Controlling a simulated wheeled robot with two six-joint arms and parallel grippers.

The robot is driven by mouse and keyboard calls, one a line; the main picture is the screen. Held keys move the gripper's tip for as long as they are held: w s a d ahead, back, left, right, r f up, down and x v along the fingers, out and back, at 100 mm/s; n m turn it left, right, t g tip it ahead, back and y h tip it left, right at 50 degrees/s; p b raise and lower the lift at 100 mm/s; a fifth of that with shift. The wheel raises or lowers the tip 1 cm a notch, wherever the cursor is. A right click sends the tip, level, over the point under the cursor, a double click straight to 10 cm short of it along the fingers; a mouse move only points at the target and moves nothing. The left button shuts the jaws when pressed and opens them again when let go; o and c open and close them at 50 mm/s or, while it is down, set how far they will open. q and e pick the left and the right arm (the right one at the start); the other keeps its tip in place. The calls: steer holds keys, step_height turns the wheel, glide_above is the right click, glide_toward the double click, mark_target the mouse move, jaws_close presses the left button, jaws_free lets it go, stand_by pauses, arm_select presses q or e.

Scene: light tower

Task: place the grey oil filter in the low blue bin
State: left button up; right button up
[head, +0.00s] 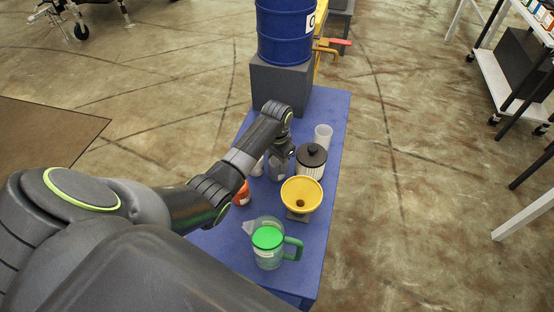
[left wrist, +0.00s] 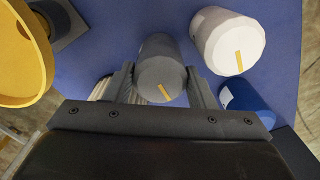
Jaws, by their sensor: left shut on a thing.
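The grey oil filter (left wrist: 160,62) is a dark grey cylinder with a small yellow stripe, between the fingers of my left gripper (left wrist: 163,86) in the left wrist view. The gripper is shut on it. In the head view my left gripper (head: 281,160) is over the blue table, left of the black-lidded pleated filter; the arm hides much of the grey filter. I cannot tell whether the filter touches the table. I cannot make out a low blue bin in either view. My right gripper is not in view.
A white canister (left wrist: 228,40) and a blue one (left wrist: 246,102) are close by. A blue drum (head: 284,32) stands behind.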

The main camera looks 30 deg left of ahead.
arm_select(q)
steer(key=o, duration=1.1)
steer(key=shift+o, duration=0.4)
steer(key=shift+r, duration=0.1)
